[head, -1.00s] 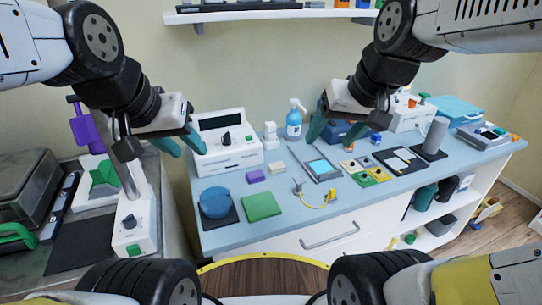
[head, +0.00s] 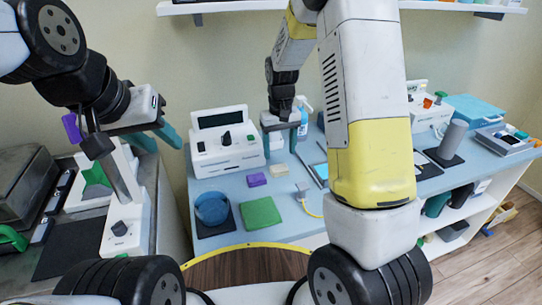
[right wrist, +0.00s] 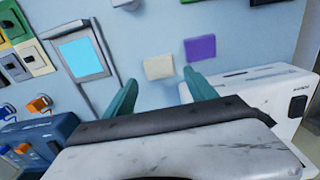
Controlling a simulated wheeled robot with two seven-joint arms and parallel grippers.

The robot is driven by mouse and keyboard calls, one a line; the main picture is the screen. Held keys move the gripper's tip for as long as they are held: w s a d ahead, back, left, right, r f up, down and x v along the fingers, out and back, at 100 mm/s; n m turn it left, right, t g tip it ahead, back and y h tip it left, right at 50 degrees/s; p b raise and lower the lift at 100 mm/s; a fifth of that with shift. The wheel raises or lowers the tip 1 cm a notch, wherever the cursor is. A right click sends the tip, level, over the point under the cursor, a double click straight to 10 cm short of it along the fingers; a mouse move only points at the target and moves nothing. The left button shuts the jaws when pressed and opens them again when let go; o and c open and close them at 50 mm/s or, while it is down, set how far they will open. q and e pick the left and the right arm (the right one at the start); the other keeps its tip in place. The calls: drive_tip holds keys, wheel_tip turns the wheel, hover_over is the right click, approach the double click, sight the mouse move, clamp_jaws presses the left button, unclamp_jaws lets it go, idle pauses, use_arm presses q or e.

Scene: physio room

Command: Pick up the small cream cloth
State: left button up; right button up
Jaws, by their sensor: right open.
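The small cream cloth (head: 279,170) lies flat on the blue counter beside a purple cloth (head: 257,180). In the right wrist view the cream cloth (right wrist: 158,67) shows just beyond and between my fingertips, untouched. My right gripper (head: 279,145) is open and empty, above and behind the cloth in the head view. It also shows in the right wrist view (right wrist: 160,90), fingers spread. My left gripper (head: 158,143) is open and empty, left of the white device.
A white device (head: 226,142) stands left of the cream cloth. A green square (head: 260,212) and a round blue item (head: 212,208) lie in front. A spray bottle (head: 303,115) stands behind. My right arm hides much of the counter's middle.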

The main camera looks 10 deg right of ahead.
sight(279, 167)
drive_tip(key=f, duration=0.7)
drive_tip(key=shift+w+f, duration=0.15)
drive_tip(key=shift+w, duration=0.1)
drive_tip(key=shift+c, duration=0.4)
drive_tip(key=c, duration=1)
drive_tip(key=shift+c, duration=0.2)
drive_tip(key=shift+r, duration=0.6)
drive_tip(key=r, duration=0.1)
drive_tip(key=s+r, duration=0.1)
drive_tip(key=shift+s+a+r, duration=0.1)
drive_tip(key=shift+r, duration=0.25)
drive_tip(key=s+a, duration=0.1)
drive_tip(key=s, duration=0.3)
drive_tip(key=s+a, duration=0.1)
drive_tip(key=s, duration=0.4)
drive_tip(key=s+a+r, duration=0.1)
drive_tip(key=s, duration=0.4)
drive_tip(key=shift+s+r, duration=0.1)
drive_tip(key=shift+s, duration=0.15)
